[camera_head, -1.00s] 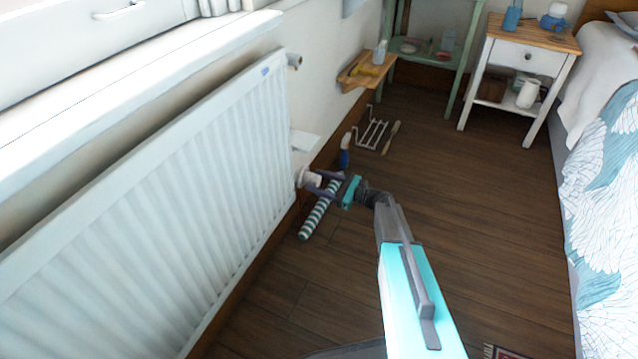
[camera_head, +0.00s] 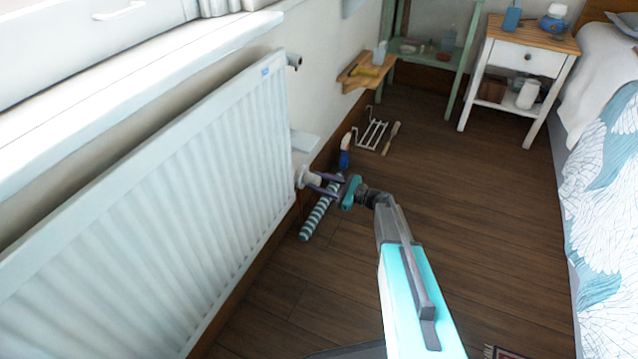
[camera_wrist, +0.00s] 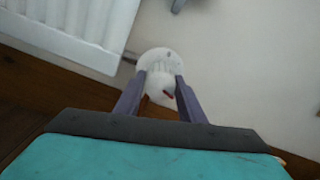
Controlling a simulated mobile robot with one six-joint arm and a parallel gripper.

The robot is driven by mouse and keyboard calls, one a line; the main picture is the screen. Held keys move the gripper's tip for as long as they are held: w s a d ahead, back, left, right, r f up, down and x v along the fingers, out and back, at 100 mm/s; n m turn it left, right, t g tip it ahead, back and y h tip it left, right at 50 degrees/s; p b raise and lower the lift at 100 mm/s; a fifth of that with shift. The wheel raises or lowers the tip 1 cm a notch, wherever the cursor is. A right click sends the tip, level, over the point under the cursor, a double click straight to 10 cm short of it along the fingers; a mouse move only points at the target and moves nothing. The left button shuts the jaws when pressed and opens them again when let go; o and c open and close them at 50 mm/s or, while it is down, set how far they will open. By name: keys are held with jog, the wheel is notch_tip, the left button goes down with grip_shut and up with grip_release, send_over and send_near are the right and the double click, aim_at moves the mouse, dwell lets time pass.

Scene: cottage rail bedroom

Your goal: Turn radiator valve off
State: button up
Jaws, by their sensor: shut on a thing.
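The white radiator (camera_head: 160,215) is on the wall at left in the head view. Its white round valve knob (camera_head: 313,178) sits by the lower right end, and it also shows in the wrist view (camera_wrist: 159,84). A small red mark shows on the knob in the wrist view. My gripper (camera_head: 319,182) reaches the knob from the right, its purple fingers on either side of it and shut on it. In the wrist view the two fingers (camera_wrist: 160,95) flank the knob. A white disc lies behind the knob, against the wall side.
A striped roll (camera_head: 318,215) lies on the floor below my gripper. A blue-and-white handled item (camera_head: 345,152), a wire rack (camera_head: 371,134) and a wooden-handled tool (camera_head: 391,138) lie beyond it. A wooden wall shelf (camera_head: 362,74) is above. The floor at right is open up to the bed.

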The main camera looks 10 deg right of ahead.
jog(key=n+b, duration=0.2)
jog(key=n, duration=0.4)
jog(key=shift+s+f+n, duration=0.1)
jog(key=shift+f+n, duration=0.05)
jog(key=shift+n, duration=0.25)
jog(key=n+b, duration=0.2)
jog(key=n, duration=0.1)
jog(key=shift+n, duration=0.4)
jog(key=n+b, duration=0.2)
jog(key=n, duration=0.1)
jog(key=shift+f+n+b, duration=0.1)
jog(key=shift+n+b, duration=0.2)
jog(key=shift+b, duration=0.05)
jog(key=n+b, duration=0.2)
jog(key=n, duration=0.1)
jog(key=shift+n+b, duration=0.3)
jog(key=shift+b, duration=0.05)
jog(key=shift+n+b, duration=0.7)
jog(key=shift+n, duration=1.2)
jog(key=shift+r, duration=0.2)
jog(key=o, duration=1)
jog(key=shift+o, duration=0.2)
